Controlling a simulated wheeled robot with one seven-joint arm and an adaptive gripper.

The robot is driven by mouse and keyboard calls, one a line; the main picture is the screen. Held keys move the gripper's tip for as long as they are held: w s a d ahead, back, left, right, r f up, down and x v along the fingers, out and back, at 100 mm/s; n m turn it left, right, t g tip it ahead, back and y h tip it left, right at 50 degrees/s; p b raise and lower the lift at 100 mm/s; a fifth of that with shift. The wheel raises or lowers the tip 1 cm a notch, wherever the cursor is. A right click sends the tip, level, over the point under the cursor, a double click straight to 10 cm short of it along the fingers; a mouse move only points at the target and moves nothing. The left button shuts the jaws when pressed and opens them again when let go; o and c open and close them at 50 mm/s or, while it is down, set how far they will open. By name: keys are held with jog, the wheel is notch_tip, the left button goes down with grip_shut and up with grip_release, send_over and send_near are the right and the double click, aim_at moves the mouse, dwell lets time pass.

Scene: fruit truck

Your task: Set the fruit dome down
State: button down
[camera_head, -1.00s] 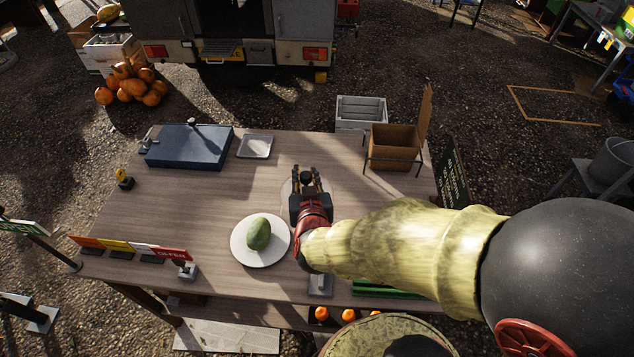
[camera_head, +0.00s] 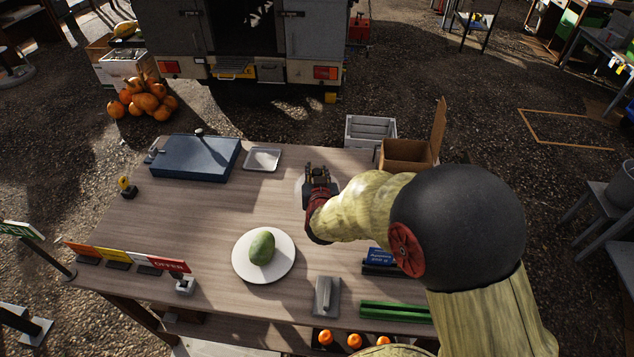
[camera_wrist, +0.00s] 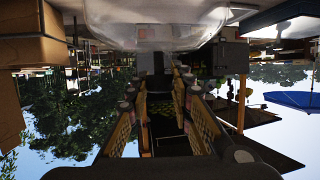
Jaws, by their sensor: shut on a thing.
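The fruit dome (camera_wrist: 155,28) is a clear, see-through shell across the top of the wrist view, which is upside down. In the head view only a faint pale edge of the dome (camera_head: 301,188) shows around my gripper (camera_head: 318,170). My gripper is shut on the dome's dark knob, between the fingers in the wrist view (camera_wrist: 158,88). It is over the table's back middle. I cannot tell whether the dome's rim touches the table. A green mango-like fruit (camera_head: 262,248) lies uncovered on a white plate (camera_head: 246,268), front-left of my gripper.
The wooden table (camera_head: 195,215) is clear left of my gripper. A blue case (camera_head: 195,160) and a small metal tray (camera_head: 262,159) are at the back. A cardboard box (camera_head: 405,155) stands back right. Sign cards (camera_head: 130,256) line the front left.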

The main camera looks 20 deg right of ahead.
jog(key=shift+w+d+f, duration=0.1)
jog(key=shift+w+f, duration=0.15)
jog(key=shift+f, duration=0.15)
jog(key=shift+w+f+b, duration=0.1)
jog(key=shift+f+b, duration=0.5)
jog(key=shift+f, duration=0.85)
jog(key=shift+f, duration=0.15)
jog(key=c, duration=1.6)
grip_release()
